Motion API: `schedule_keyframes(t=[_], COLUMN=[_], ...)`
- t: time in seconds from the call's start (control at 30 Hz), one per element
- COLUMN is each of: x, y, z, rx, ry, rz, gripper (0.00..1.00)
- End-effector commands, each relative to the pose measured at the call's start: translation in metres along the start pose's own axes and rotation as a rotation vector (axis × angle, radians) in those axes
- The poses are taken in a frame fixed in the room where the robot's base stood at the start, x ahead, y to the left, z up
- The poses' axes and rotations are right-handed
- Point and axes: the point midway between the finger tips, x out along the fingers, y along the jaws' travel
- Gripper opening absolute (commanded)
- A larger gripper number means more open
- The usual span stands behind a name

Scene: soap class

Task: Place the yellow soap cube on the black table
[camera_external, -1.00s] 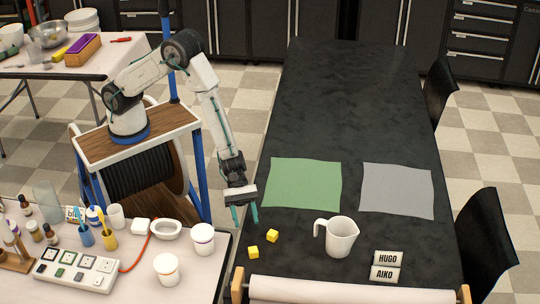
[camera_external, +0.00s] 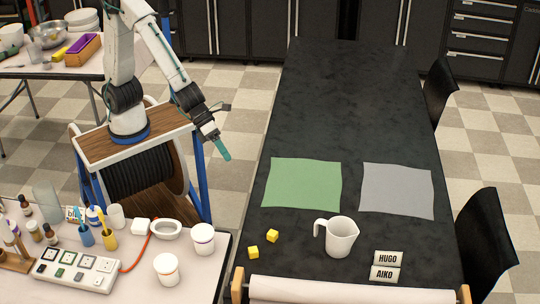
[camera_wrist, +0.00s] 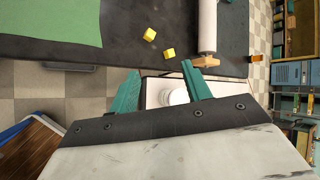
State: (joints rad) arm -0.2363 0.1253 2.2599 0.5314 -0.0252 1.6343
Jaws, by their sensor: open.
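Two yellow soap cubes rest on the black table (camera_external: 330,100) near its front left corner. One cube (camera_external: 272,236) lies a little behind and right of the other cube (camera_external: 253,252). In the wrist view the cubes (camera_wrist: 150,34) and (camera_wrist: 168,53) show beyond my fingertips, apart from them. My gripper (camera_external: 222,150) is raised left of the black table's left edge, away from the cubes. In the wrist view its two green fingers (camera_wrist: 158,85) are spread, with nothing held between them.
A green cloth (camera_external: 303,184) and a grey cloth (camera_external: 397,190) lie on the black table. A white pitcher (camera_external: 341,237) and name cards (camera_external: 386,265) stand near the front. A paper roll (camera_external: 350,291) spans the front edge. A white side table with jars (camera_external: 203,239) is at left.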

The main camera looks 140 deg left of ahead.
Motion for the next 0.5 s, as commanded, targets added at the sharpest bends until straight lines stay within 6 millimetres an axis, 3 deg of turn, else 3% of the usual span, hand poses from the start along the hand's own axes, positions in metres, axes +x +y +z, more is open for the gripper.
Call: schedule_keyframes(t=[0.03,0.17,0.3,0.5], x=[-0.030,-0.098,-0.171,-0.264], y=[0.000,0.018,0.048,0.101], z=[-0.003,-0.021,-0.052,-0.109], rx=[-0.134,-0.534,-0.959,-1.493], ry=[-0.012,-0.040,-0.076,-0.148], rz=[0.035,0.159,0.298,0.515], gripper=[0.48,0.48,0.48,0.48])
